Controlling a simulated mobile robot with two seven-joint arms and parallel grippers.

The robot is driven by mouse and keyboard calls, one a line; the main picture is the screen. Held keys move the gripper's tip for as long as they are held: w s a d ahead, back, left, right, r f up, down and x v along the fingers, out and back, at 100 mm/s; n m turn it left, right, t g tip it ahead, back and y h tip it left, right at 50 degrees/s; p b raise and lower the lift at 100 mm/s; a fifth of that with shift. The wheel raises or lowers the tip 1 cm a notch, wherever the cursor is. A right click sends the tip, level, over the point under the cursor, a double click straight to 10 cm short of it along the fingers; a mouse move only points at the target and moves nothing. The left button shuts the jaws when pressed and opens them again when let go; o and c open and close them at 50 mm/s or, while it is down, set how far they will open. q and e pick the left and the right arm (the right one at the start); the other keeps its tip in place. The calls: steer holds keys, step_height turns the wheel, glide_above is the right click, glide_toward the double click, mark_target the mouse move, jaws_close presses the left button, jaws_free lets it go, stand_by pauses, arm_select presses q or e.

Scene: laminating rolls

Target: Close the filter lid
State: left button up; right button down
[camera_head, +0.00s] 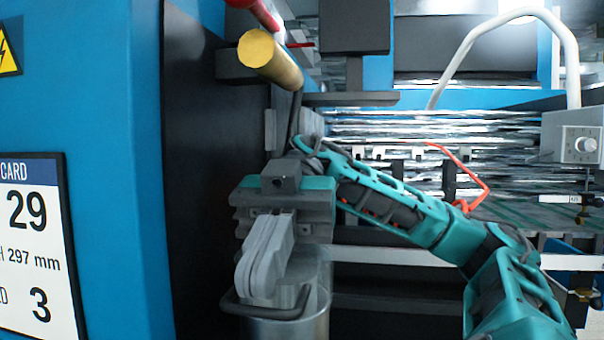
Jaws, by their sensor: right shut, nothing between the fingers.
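My right gripper (262,284) is in the lower middle, with its arm coming in from the right. Its grey fingers are shut together with nothing between them and point down the picture. The fingertips are over a round metallic housing (312,322), which looks like the filter. A dark bar handle (240,308) bends around the front of this housing, close to the fingertips. I cannot tell whether the fingers touch it. The gripper hides much of the housing's top, so the lid and its position cannot be made out clearly. My left gripper is not in view.
A blue machine panel (110,130) with a card sign (40,245) stands close on the left. A yellow-ended roll (270,58) juts out above the gripper. Shiny film layers (430,125), a white curved tube (470,42) and a grey control box (575,138) are at the right.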

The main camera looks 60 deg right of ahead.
stand_by(0.3)
steer(key=p+v, duration=0.4)
steer(key=v, duration=0.9)
steer(key=shift+s+f, duration=0.1)
